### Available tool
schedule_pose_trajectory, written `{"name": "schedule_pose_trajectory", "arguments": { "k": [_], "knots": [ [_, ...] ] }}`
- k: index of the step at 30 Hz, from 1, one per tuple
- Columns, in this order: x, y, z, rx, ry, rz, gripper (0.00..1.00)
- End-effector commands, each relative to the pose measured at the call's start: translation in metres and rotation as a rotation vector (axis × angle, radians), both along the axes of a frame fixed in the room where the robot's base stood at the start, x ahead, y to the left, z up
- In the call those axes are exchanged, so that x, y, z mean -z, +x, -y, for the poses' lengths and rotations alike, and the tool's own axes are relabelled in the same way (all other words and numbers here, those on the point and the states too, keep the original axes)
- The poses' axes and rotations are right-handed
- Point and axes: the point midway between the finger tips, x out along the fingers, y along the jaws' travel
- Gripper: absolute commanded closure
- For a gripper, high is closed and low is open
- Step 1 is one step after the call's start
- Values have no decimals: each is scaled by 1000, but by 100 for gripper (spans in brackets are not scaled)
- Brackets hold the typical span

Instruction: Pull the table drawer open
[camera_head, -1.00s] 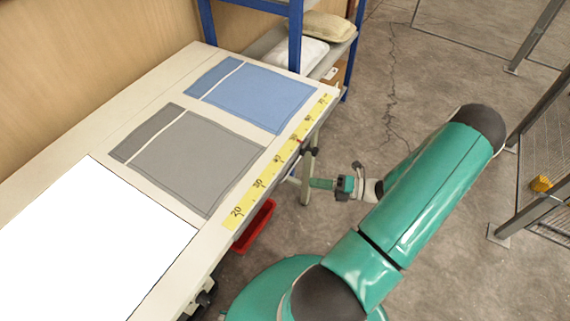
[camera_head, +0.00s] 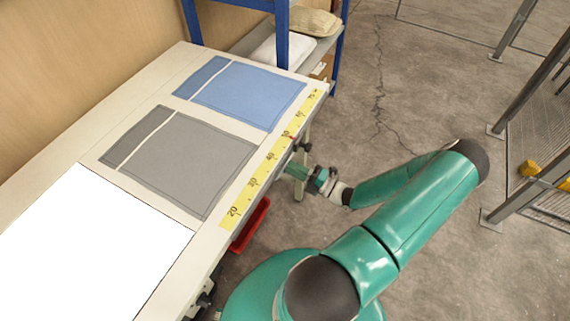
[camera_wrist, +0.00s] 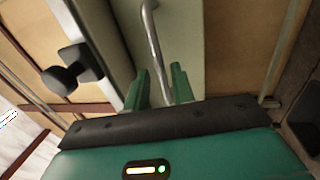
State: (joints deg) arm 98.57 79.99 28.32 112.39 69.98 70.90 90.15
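My gripper (camera_head: 298,172) points at the front side of the table (camera_head: 208,243), just below its ruler edge. In the wrist view, the two green fingers (camera_wrist: 160,88) are apart. The metal bar handle (camera_wrist: 151,35) runs down between them, with gaps visible on either side. The handle is on a grey-green drawer front (camera_wrist: 188,40). I cannot tell whether the fingers reach past the bar or touch it. In the head view, the tabletop hides the drawer and handle.
A black knob (camera_wrist: 70,70) sits left of the handle. A blue and a grey cloth (camera_head: 245,93) and a white sheet (camera_head: 85,245) lie on the table. A red bin (camera_head: 250,226) is below its edge. A blue shelf post (camera_head: 282,35) stands behind; open floor lies right.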

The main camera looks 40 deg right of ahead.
Motion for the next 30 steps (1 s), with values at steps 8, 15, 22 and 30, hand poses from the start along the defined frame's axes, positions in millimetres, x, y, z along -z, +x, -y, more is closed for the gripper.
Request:
{"name": "schedule_pose_trajectory", "arguments": {
  "k": [8,15,22,30],
  "knots": [
    [-6,32,-12,-1,0,2,75],
    [-7,35,-13,-1,-1,0,75],
    [-7,34,-13,-1,-1,0,100],
    [-7,33,-12,-1,-1,1,100]
  ]
}}
